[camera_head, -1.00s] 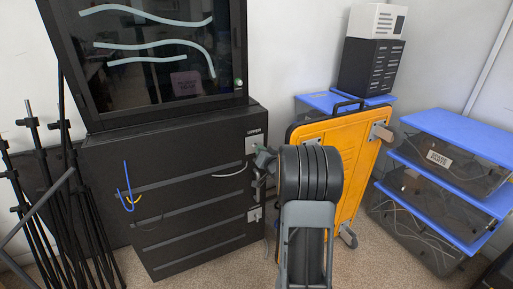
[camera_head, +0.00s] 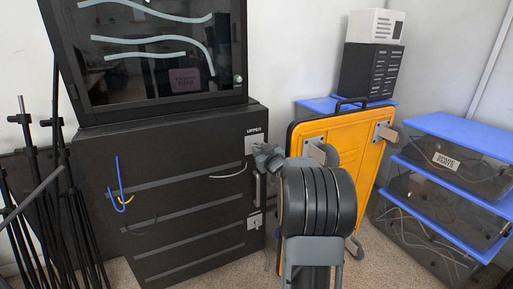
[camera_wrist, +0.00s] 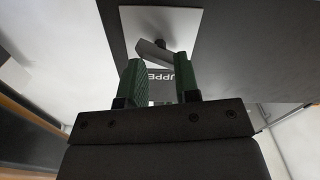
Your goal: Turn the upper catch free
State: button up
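The upper catch (camera_wrist: 153,51) is a small grey lever on a dark pivot, on a pale metal plate. It lies slanted across the plate in the wrist view. In the head view its plate (camera_head: 251,145) sits at the upper right of the black cabinet front (camera_head: 160,185), below the "UPPER" label; my gripper partly hides the catch there. My gripper (camera_wrist: 160,78) is open and empty, its two green-padded fingers spread. The lever shows just beyond the fingertips; I cannot tell whether they touch. In the head view my gripper (camera_head: 265,157) is close to the plate.
A lower catch plate (camera_head: 254,220) and a vertical handle (camera_head: 257,188) are below on the cabinet. A yellow panel cart (camera_head: 365,150) stands close to the right of my arm. Blue-lidded bins (camera_head: 440,160) are further right; black stands (camera_head: 45,190) are at the left.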

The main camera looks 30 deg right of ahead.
jog(key=shift+s, duration=0.1)
jog(key=shift+s+a, duration=0.2)
jog(key=shift+s, duration=1)
jog(key=m+p, duration=0.5)
jog(key=p, duration=0.1)
jog(key=shift+m, duration=0.4)
jog(key=shift+w, duration=0.1)
